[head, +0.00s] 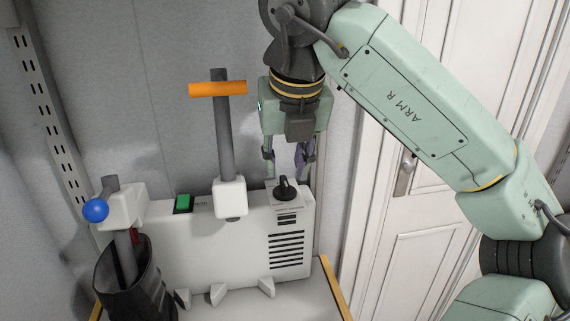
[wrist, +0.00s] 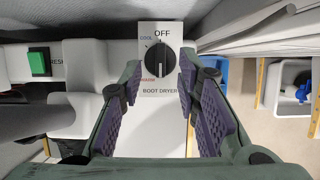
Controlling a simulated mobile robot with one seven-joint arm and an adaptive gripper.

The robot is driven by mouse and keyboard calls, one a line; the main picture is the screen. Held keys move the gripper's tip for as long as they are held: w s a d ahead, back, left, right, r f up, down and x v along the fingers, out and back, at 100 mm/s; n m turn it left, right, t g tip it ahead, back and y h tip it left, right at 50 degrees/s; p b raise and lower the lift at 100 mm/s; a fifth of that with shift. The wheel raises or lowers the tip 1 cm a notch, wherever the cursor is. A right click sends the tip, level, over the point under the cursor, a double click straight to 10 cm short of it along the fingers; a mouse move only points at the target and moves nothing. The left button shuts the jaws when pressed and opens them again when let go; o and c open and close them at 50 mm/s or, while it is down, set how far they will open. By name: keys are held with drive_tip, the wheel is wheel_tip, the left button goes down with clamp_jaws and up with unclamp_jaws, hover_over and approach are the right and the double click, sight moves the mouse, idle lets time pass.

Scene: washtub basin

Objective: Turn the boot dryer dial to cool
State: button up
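The boot dryer (head: 190,250) is a white box with a black dial (head: 285,189) on its top right. In the wrist view the dial (wrist: 158,60) sits on a white plate marked OFF at the top, COOL at upper left, a red label at lower left and BOOT DRYER below. The dial's raised grip bar stands upright in that view, in line with OFF. My gripper (head: 287,160) points down just above the dial, fingers apart and empty. In the wrist view its purple pads (wrist: 160,85) lie left and right of the dial, with clear space between.
A green button (head: 183,203) sits on the dryer's top left. A grey post with an orange crossbar (head: 217,89) rises left of my gripper. A dark boot (head: 130,280) and a blue ball (head: 95,210) are at the far left. A white door (head: 405,240) is behind my arm.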

sight(285, 180)
drive_tip(key=shift+p+x, duration=0.3)
drive_tip(key=shift+x, duration=1.65)
drive_tip(key=shift+s, duration=0.1)
drive_tip(key=shift+c, duration=0.4)
clamp_jaws()
